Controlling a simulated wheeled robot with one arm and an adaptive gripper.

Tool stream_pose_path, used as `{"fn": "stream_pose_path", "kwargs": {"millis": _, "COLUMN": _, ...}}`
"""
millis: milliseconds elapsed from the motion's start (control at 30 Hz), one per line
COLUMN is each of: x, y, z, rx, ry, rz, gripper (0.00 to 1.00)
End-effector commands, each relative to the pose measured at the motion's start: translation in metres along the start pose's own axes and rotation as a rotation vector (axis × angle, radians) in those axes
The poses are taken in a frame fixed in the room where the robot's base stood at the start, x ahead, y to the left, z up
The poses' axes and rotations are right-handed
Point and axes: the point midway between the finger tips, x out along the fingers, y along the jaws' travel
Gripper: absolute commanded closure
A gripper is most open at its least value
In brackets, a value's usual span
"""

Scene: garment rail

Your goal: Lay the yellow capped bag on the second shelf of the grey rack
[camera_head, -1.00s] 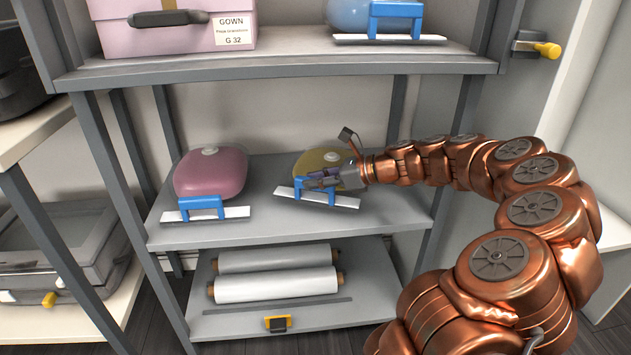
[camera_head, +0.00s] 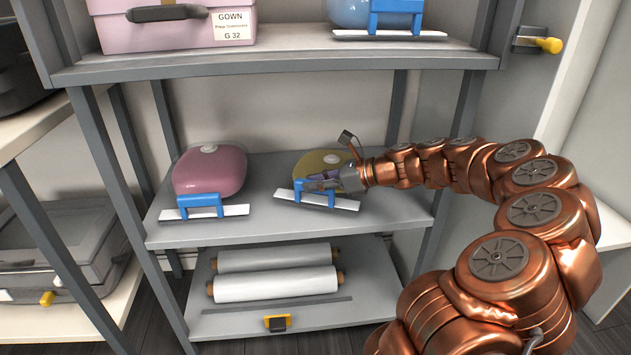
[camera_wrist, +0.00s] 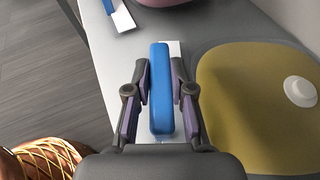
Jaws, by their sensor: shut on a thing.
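The yellow capped bag (camera_head: 318,164) lies on the middle shelf (camera_head: 268,225) of the grey rack, right of a pink bag. Its white cap shows on top, and it also shows in the wrist view (camera_wrist: 255,95). A blue handle (camera_wrist: 161,90) on a white strip (camera_head: 340,203) stands at its front side. My gripper (camera_head: 318,183) reaches in from the right and is shut on this blue handle, with one finger on each side of it. My gripper and arm hide part of the bag's right side in the head view.
A pink bag (camera_head: 209,172) with its own blue handle lies at the left of the same shelf. The upper shelf (camera_head: 285,68) holds a pink box (camera_head: 170,30) and a blue bag (camera_head: 350,12). White rolls (camera_head: 275,285) lie on the lower shelf. Rack posts stand at both sides.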

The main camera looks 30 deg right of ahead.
Motion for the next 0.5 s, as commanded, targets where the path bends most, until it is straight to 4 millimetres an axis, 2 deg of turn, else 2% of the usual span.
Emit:
{"fn": "stream_pose_path", "kwargs": {"millis": 333, "x": 0.0018, "y": 0.0001, "z": -0.0045, "rx": 0.0, "ry": -0.001, "rz": 0.0, "gripper": 1.0}}
{"fn": "stream_pose_path", "kwargs": {"millis": 367, "x": 0.0019, "y": 0.0001, "z": -0.0047, "rx": 0.0, "ry": -0.001, "rz": 0.0, "gripper": 0.77}}
{"fn": "stream_pose_path", "kwargs": {"millis": 500, "x": 0.0019, "y": 0.0001, "z": -0.0047, "rx": 0.0, "ry": -0.001, "rz": 0.0, "gripper": 0.62}}
